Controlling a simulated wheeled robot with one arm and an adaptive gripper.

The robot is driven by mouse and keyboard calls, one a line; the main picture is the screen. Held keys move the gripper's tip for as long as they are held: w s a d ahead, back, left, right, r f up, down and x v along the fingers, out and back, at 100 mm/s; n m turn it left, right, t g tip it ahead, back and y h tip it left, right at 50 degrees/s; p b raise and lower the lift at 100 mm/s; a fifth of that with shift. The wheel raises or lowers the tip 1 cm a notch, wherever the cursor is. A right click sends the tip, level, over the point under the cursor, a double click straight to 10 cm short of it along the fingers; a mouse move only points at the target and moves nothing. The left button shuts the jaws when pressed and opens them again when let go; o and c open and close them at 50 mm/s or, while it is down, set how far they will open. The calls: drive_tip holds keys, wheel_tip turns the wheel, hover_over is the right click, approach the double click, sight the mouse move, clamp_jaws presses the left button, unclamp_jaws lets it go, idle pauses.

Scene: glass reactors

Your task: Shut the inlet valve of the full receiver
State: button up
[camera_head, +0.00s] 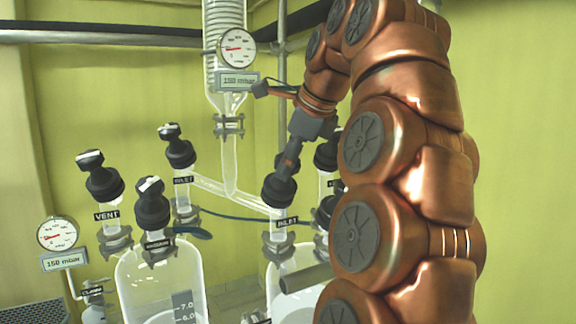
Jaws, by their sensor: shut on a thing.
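Two clear glass receivers stand at the bottom, the left receiver (140,285) with a level scale and the right receiver (283,302) partly behind my arm. Each has an inlet valve with a black knob and an INLET label: the left inlet valve (180,152) and the right inlet valve (278,193). My gripper (288,168) reaches down from the upper right and is shut on the knob of the right inlet valve. The fingertips are small and partly merge with the dark knob. Pale surfaces show low in both receivers; I cannot tell from them which is full.
A vent valve (102,180) and another black-knobbed valve (152,205) top the left receiver. A glass branch pipe (230,190) joins both inlets below a coiled condenser (223,20). Gauges (236,48) and (57,234) are marked 150 mbar. More black knobs crowd behind my arm.

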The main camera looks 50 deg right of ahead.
drive_tip(key=m+b, duration=0.1)
drive_tip(key=m, duration=0.3)
drive_tip(key=shift+m+h, duration=0.3)
drive_tip(key=shift+m+t+b, duration=0.3)
drive_tip(key=shift+m+b, duration=0.15)
drive_tip(key=shift+m, duration=1.25)
drive_tip(key=o, duration=1.2)
drive_tip(key=shift+c, duration=0.2)
